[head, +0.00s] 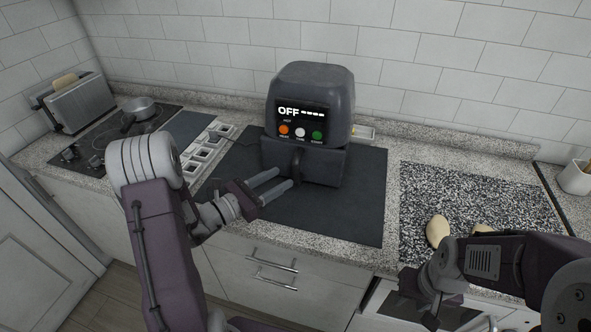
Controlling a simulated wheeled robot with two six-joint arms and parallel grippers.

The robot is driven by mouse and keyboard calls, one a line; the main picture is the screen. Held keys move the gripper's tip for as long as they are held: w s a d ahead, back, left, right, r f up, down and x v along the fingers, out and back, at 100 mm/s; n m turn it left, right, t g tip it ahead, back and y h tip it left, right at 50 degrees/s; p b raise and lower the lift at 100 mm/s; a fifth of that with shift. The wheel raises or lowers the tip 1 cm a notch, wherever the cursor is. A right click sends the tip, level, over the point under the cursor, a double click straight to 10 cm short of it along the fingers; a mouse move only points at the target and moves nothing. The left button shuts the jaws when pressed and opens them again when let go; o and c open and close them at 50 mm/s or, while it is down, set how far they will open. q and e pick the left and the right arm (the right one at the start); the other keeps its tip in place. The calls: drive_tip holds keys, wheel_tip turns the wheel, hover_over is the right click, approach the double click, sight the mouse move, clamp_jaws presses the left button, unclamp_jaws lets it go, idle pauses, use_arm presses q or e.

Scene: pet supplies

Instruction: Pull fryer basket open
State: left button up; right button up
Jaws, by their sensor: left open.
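The dark grey air fryer (312,90) stands upright on a dark mat (345,215) on the counter. Its display reads OFF. The fryer basket (322,165) is the lower front part and looks flush with the body. The basket handle (297,163) sticks out at the front. My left gripper (279,183) is open, its two grey fingers pointing at the handle, just in front and to the left of it. Whether a finger touches the handle is not clear. My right gripper (432,305) hangs low at the counter's front edge, away from the fryer; its fingers are not clear.
A toaster (77,103) with bread and a small pot (143,108) on the stove stand at the left. White square dishes (200,155) lie left of the mat. A speckled board (470,200) with potato-like items (437,231) is at the right. A white container (575,178) stands far right.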

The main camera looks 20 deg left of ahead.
sight(292, 172)
use_arm(q)
drive_tip(key=x, duration=0.6)
drive_tip(key=shift+w+d+p, duration=0.15)
drive_tip(key=shift+w+p, duration=0.1)
drive_tip(key=shift+p, duration=0.1)
clamp_jaws()
idle(0.9)
